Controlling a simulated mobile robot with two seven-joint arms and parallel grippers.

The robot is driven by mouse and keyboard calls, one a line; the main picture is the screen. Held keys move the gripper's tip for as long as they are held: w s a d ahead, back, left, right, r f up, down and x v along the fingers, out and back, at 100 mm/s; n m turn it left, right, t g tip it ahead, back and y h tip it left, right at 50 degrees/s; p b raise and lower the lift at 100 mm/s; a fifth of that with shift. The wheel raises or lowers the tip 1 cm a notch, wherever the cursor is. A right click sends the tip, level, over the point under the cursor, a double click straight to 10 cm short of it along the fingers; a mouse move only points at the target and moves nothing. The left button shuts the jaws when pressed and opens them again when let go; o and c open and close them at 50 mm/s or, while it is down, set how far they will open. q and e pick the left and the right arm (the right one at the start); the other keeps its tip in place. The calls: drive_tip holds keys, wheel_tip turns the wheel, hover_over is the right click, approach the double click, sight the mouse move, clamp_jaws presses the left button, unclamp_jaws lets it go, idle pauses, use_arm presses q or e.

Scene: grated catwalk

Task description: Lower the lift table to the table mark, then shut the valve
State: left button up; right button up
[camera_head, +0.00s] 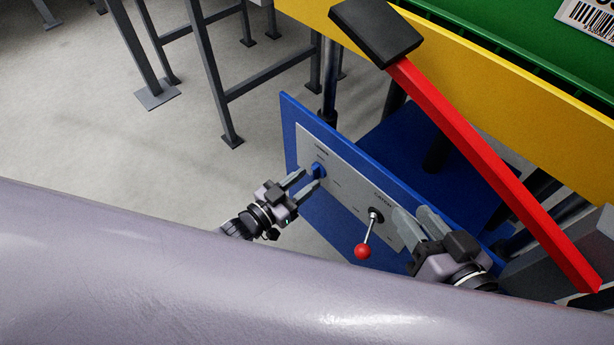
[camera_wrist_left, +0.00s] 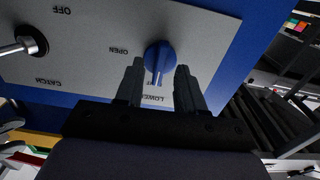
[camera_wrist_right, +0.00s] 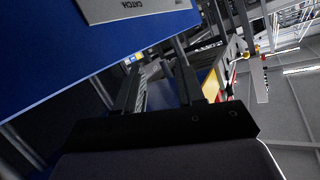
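A blue valve knob (camera_head: 318,170) sits on the grey plate of a blue panel (camera_head: 290,128). In the left wrist view, the knob (camera_wrist_left: 159,58) lies between "OPEN" and "LOWER" lettering. My left gripper (camera_head: 308,180) is open, its fingertips either side of the knob's near end; contact is unclear. A catch lever with a red ball (camera_head: 362,251) hangs from the plate's right part. My right gripper (camera_head: 416,217) is open and empty beside the plate's right end; its gap shows in the right wrist view (camera_wrist_right: 157,75). The lift table has a yellow side (camera_head: 470,85) and green top (camera_head: 480,25). No table mark is visible.
A red bar (camera_head: 480,160) with a black pad (camera_head: 376,30) slants across the lift table's front, above the panel. Dark metal stands (camera_head: 215,85) are at the back left. Grey floor (camera_head: 80,130) at left is clear.

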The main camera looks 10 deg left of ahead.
use_arm(q)
drive_tip(key=p+v, duration=0.1)
drive_tip(key=v, duration=0.4)
drive_tip(key=shift+s+a, duration=0.2)
drive_tip(key=shift+s, duration=0.05)
